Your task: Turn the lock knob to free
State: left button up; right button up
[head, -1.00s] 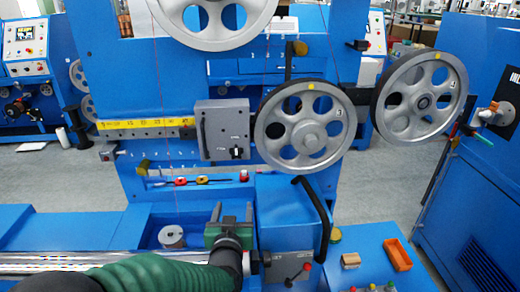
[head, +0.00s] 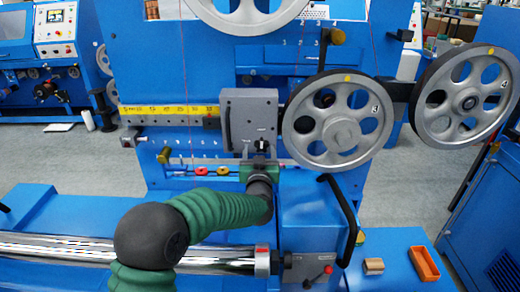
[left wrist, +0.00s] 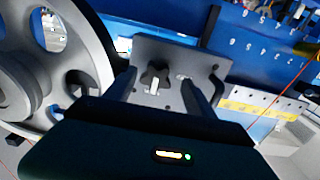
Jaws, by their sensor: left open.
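The lock knob (head: 262,144) is a small black knob with a light pointer mark, low on the front of a grey box (head: 248,105) on the blue machine. It also shows in the left wrist view (left wrist: 155,78), on the grey plate between my fingers. My left gripper (head: 259,151) is open just in front of and below the knob. In the left wrist view the fingers of my left gripper (left wrist: 158,82) stand on both sides of the knob, with gaps; I see no contact. The labels are too small to read. My right gripper is not in view.
Large grey spoked pulleys (head: 341,121) stand right of the box. A yellow scale (head: 165,110) runs to its left. A black bent handle (head: 340,205) rises below right. A shiny roller (head: 60,248) lies low at left. An orange tray (head: 424,264) sits at lower right.

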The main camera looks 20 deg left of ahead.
pick_arm(q)
jog(key=shift+w+a, duration=0.1)
jog(key=shift+w, duration=0.65)
jog(key=shift+w+d, duration=0.1)
jog(key=shift+d, duration=0.2)
jog(key=shift+a, duration=0.15)
jog(key=c, duration=1.3)
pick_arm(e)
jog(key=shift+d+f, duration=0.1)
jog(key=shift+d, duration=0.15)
